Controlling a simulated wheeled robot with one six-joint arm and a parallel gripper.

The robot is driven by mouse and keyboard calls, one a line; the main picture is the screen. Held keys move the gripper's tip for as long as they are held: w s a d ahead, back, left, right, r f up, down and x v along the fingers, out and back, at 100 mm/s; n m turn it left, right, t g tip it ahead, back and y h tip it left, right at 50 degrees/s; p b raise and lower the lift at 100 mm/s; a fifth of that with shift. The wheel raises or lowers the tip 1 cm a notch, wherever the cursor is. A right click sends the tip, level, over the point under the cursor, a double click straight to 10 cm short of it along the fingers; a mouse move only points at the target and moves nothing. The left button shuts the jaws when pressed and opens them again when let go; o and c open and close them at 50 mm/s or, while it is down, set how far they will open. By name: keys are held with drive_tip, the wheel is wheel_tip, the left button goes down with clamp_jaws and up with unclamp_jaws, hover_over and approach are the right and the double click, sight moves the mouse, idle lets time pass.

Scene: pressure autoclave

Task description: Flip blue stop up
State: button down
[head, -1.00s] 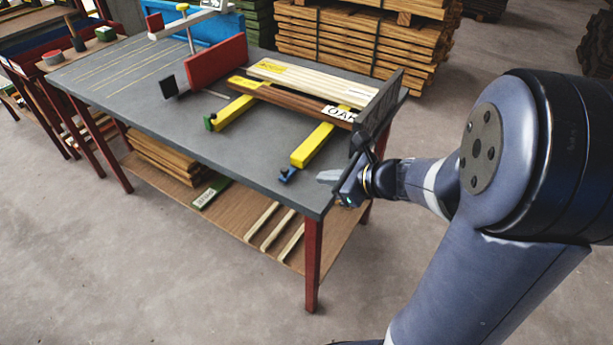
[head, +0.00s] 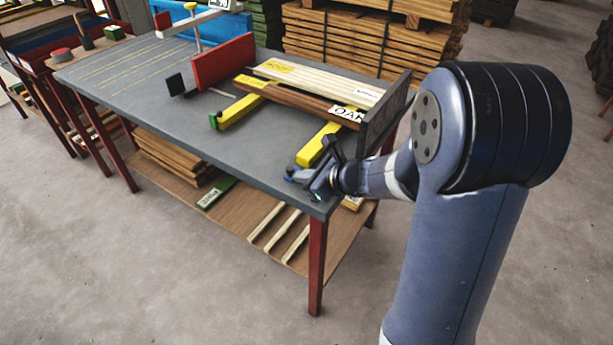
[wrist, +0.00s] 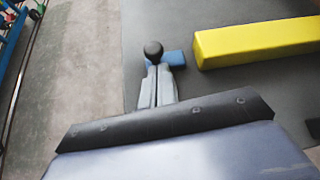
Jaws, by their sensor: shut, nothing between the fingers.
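The blue stop (wrist: 176,58) lies low at the near end of a yellow bar (wrist: 255,42) in the wrist view. A black ball knob (wrist: 153,49) sits at its left end. My gripper (wrist: 156,70) is shut and empty, its fingertips right at the knob and just below it in the picture. I cannot tell whether they touch. In the head view my gripper (head: 301,177) is at the table's near edge, largely covering the blue stop (head: 290,169).
A second yellow bar (head: 238,112) has a green stop (head: 213,122). Boards, one labelled OAK (head: 348,114), lie across the bars. A dark upright plate (head: 383,115) stands at the right, close to my arm. The grey table top (head: 140,85) is clear at left.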

drive_tip(key=shift+r+p, duration=0.2)
drive_tip(key=shift+p, duration=0.4)
drive_tip(key=shift+w+d+r+m+g+y+p, duration=0.25)
drive_tip(key=shift+m+g+y+p, duration=0.35)
drive_tip(key=shift+p, duration=1.15)
drive_tip(key=p, duration=0.2)
drive_tip(key=r+m+g+p, duration=0.1)
drive_tip(key=p, duration=0.1)
drive_tip(key=shift+w+d+y, duration=0.15)
drive_tip(key=shift+w+y, duration=0.05)
drive_tip(key=shift+y, duration=0.1)
drive_tip(key=m+p, duration=0.1)
drive_tip(key=g+y+p, duration=0.1)
drive_tip(key=p, duration=0.1)
drive_tip(key=shift+w+d+r+m, duration=0.2)
drive_tip(key=shift+w+d+m, duration=0.1)
drive_tip(key=shift+w+m, duration=0.1)
drive_tip(key=shift+w+d+m+g+y+p, duration=0.3)
drive_tip(key=shift+m+g+y+p, duration=0.35)
drive_tip(key=shift+p, duration=0.45)
drive_tip(key=shift+w, duration=0.15)
drive_tip(key=shift+w+d, duration=0.3)
drive_tip(key=shift+w, duration=0.05)
